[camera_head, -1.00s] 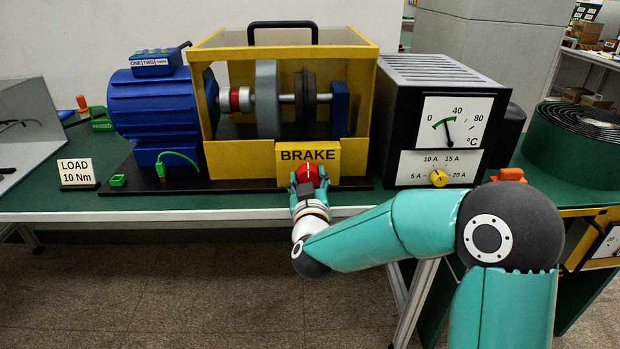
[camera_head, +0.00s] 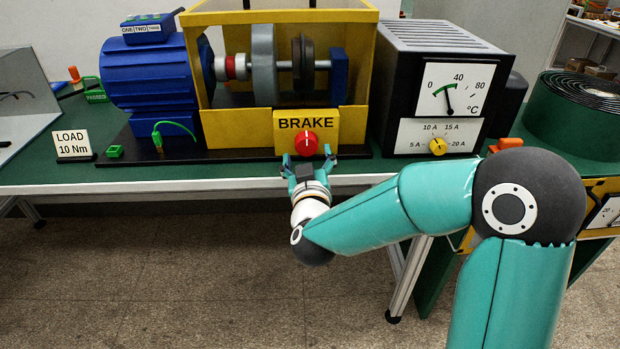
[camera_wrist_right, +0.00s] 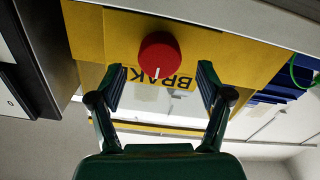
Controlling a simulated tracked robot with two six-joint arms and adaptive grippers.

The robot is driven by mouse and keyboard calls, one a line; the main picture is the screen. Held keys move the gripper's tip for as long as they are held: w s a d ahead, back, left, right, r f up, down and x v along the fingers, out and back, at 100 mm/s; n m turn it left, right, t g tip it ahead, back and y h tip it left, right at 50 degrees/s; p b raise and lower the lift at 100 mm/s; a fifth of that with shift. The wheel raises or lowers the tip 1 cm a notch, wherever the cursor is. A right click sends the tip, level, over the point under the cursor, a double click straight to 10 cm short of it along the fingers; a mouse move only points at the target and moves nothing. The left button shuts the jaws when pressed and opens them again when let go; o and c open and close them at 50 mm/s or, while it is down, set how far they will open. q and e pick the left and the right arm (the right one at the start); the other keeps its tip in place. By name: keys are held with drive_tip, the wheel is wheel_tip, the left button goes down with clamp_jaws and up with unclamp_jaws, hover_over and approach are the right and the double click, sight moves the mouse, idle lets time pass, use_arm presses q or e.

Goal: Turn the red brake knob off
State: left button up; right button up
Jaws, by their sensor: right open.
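The red brake knob (camera_head: 306,144) sits on a yellow panel (camera_head: 336,119) under the word BRAKE. Its white mark looks about vertical in the head view. In the right wrist view the knob (camera_wrist_right: 159,58) appears upside down, beyond and between the finger tips, with the lettering partly hidden. My right gripper (camera_head: 309,160) is open and empty just in front of and below the knob, its two fingers spread apart. The right wrist view shows the open gripper (camera_wrist_right: 160,82) with clear space between its fingers. My left gripper is not in view.
A blue motor (camera_head: 151,78) stands left of the yellow frame. A black box with a temperature gauge and yellow dial (camera_head: 438,146) stands right of it. A LOAD 10 Nm sign (camera_head: 73,144) is at left. The floor in front of the bench (camera_head: 180,187) is clear.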

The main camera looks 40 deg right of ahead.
drive_tip(key=v, duration=0.8)
drive_tip(key=shift+s, duration=0.15)
drive_tip(key=shift+f, duration=0.1)
